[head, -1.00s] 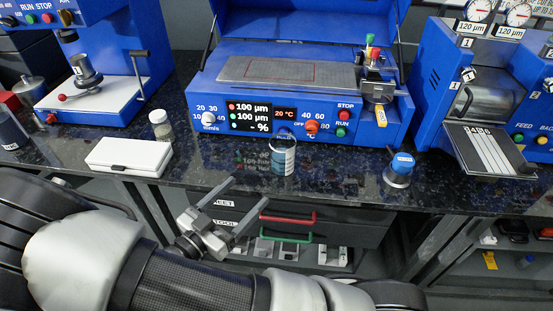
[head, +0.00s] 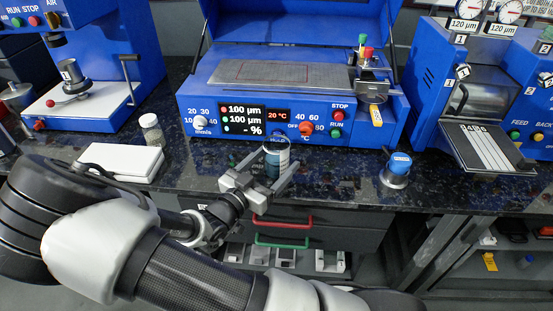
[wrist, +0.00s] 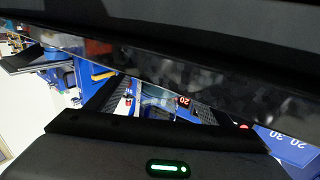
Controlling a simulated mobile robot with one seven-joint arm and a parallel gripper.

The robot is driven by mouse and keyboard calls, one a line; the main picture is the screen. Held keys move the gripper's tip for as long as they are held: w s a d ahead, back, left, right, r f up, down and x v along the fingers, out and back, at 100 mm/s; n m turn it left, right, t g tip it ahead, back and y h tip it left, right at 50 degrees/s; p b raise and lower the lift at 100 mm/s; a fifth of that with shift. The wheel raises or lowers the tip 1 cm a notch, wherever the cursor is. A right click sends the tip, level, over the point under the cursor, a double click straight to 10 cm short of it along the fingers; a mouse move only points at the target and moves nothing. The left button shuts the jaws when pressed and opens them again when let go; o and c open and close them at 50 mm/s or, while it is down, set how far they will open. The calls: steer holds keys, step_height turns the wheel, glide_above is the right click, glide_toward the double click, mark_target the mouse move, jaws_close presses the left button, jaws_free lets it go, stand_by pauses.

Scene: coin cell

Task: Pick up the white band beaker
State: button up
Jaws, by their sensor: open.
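The white band beaker (head: 277,158) is a small clear glass with a pale band and dark blue-looking contents. It stands upright on the dark speckled bench near the front edge, before the blue coating machine. My gripper (head: 274,164) is open, with its two fingers reaching toward the beaker from the front left. The fingertips appear to lie on either side of the beaker's body; I cannot tell whether they touch it. The wrist view is mostly blocked by dark surfaces, and the beaker is not clear there.
The blue coating machine (head: 290,118) stands close behind the beaker. A blue-capped jar (head: 397,170) stands to the right. The bench between beaker and jar is clear.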

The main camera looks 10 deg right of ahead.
steer(key=shift+x, duration=0.9)
steer(key=shift+c, duration=0.5)
steer(key=c, duration=1.1)
steer(key=shift+c, duration=0.4)
steer(key=shift+r, duration=0.15)
